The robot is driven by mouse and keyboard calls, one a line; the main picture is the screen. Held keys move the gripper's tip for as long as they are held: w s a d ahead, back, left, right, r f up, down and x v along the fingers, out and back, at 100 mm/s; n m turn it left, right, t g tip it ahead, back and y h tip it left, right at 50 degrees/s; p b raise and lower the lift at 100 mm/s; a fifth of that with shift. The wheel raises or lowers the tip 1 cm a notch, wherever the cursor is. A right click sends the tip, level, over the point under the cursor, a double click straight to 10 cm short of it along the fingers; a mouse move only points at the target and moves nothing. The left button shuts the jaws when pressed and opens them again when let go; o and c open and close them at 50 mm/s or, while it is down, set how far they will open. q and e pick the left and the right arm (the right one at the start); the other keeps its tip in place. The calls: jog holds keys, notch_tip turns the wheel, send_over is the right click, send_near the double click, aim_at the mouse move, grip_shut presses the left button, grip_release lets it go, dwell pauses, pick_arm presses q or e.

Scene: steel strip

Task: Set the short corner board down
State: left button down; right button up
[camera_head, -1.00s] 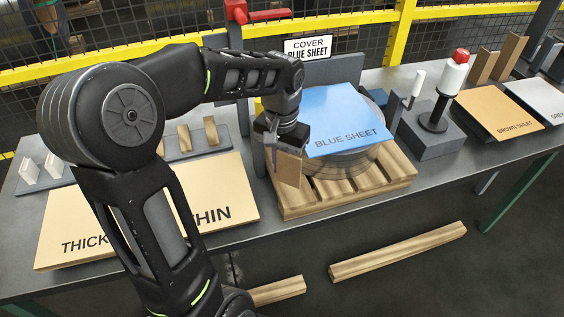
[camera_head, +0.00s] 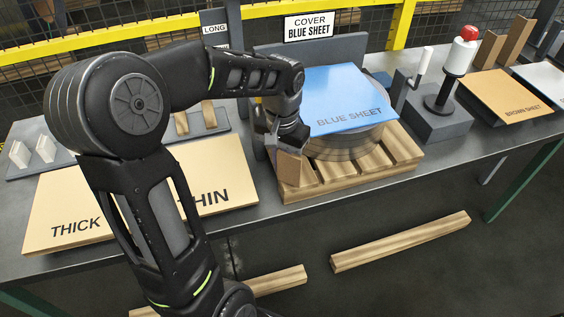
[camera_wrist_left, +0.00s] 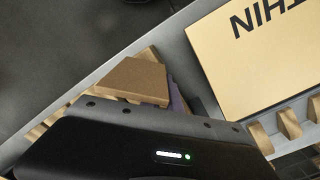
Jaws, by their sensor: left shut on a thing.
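My left gripper (camera_head: 287,146) is shut on the short corner board (camera_head: 290,168), a small brown angled piece. It holds the board at the front left corner of the wooden pallet (camera_head: 345,182), beside the coil. In the left wrist view the brown board (camera_wrist_left: 132,80) shows beyond the dark gripper body. Whether its lower end touches the pallet is hard to tell. The blue sheet (camera_head: 345,97) lies on the coil (camera_head: 345,143) on the pallet. My right gripper is not in view.
Cream sheets marked THICK (camera_head: 70,215) and THIN (camera_head: 225,180) lie left on the bench. Small boards (camera_head: 195,120) stand in a rack behind them. A grey block with a red-topped tool (camera_head: 437,120) and a brown sheet (camera_head: 505,100) are to the right. A timber (camera_head: 400,240) lies below.

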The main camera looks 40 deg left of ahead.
pick_arm(q)
jog(key=shift+f, duration=0.3)
jog(key=c, duration=1.5)
grip_release()
jog(key=shift+r, duration=0.1)
notch_tip(320, 180, up, 8)
jog(key=shift+f, duration=0.2)
